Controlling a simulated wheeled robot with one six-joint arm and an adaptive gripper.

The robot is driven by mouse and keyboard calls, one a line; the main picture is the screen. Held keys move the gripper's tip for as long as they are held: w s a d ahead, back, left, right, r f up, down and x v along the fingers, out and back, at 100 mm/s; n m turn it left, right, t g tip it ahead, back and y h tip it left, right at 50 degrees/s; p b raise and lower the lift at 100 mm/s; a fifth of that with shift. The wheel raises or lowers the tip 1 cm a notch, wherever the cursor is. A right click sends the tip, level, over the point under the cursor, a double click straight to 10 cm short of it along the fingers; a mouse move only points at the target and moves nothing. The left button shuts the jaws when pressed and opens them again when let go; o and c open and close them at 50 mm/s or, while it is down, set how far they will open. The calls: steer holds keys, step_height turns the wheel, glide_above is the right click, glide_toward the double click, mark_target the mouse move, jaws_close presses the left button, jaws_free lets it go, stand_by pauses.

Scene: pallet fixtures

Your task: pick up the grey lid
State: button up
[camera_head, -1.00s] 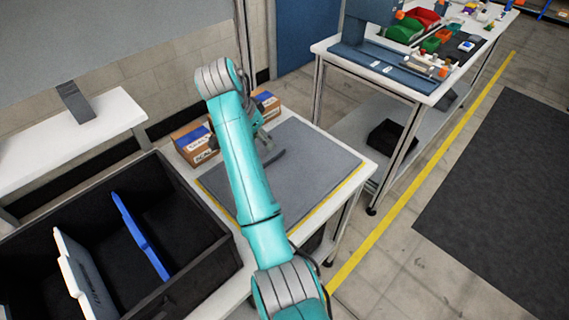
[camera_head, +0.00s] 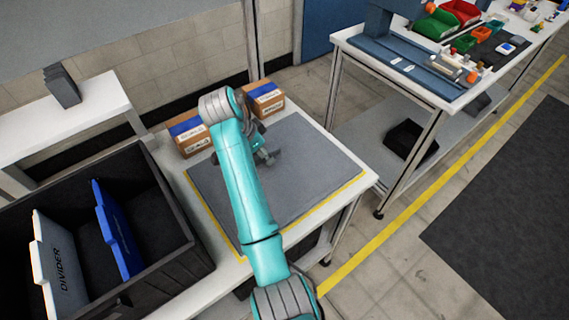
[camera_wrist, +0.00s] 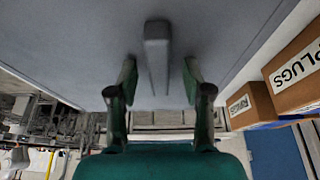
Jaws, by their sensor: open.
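A flat grey panel (camera_head: 310,150) lies on the white table in the head view, with a yellow line along its near and right edges. A raised grey bar (camera_wrist: 157,50) stands out from the grey surface in the wrist view, like a handle. I take the panel with this bar as the lid, but cannot tell whether they are one piece. My gripper (camera_wrist: 160,75) is open and empty, with its two fingers apart on either side of the bar's line. In the head view my gripper (camera_head: 265,157) is over the panel, and my arm hides part of it.
Two cardboard boxes, one at left (camera_head: 190,138) and one at right (camera_head: 264,100), stand at the panel's back edge. A black bin (camera_head: 165,235) with a white divider (camera_head: 57,265) and a blue divider (camera_head: 118,230) is at left. Another bench (camera_head: 400,75) with coloured bins stands at right.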

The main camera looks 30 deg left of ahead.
steer(key=shift+f, duration=0.2)
stand_by(0.4)
jaws_close()
